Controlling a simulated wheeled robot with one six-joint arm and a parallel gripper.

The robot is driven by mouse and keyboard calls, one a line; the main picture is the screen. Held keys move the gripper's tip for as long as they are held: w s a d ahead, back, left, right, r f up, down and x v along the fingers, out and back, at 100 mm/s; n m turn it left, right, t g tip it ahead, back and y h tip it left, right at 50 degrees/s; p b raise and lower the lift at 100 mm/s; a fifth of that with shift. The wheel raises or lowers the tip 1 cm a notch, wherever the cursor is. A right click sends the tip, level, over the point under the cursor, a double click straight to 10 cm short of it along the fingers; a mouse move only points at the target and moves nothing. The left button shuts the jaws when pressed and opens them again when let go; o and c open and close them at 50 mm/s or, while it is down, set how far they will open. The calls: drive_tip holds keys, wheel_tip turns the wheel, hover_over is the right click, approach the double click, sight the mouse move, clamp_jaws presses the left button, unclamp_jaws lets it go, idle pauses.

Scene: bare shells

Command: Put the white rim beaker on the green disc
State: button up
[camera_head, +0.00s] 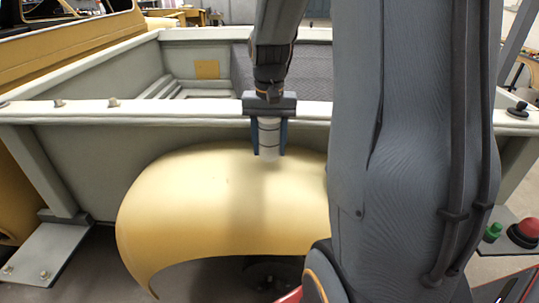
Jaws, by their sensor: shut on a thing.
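My gripper (269,148) points down near the middle of the head view, in front of the pale rail. Its two dark blue fingers are shut on a pale, upright cylinder with thin dark bands, which looks like the white rim beaker (269,138). The beaker's top is hidden by the gripper body. Its lower end shows in front of the yellow curved panel; I cannot tell whether it touches anything. I cannot make out a green disc in this view.
The large yellow curved panel (200,210) lies below the gripper. A pale truck-bed shell with a long rail (170,112) stands behind it. Small knobs sit on the rail at left, and a dark round piece (518,108) at right. My own arm blocks much of the right side.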

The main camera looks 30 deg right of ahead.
sight(270, 157)
drive_tip(key=shift+s+f+p, duration=0.1)
drive_tip(key=shift+f+p, duration=0.3)
drive_tip(key=shift+f, duration=1.55)
drive_tip(key=o, duration=1.1)
drive_tip(key=shift+f, duration=0.15)
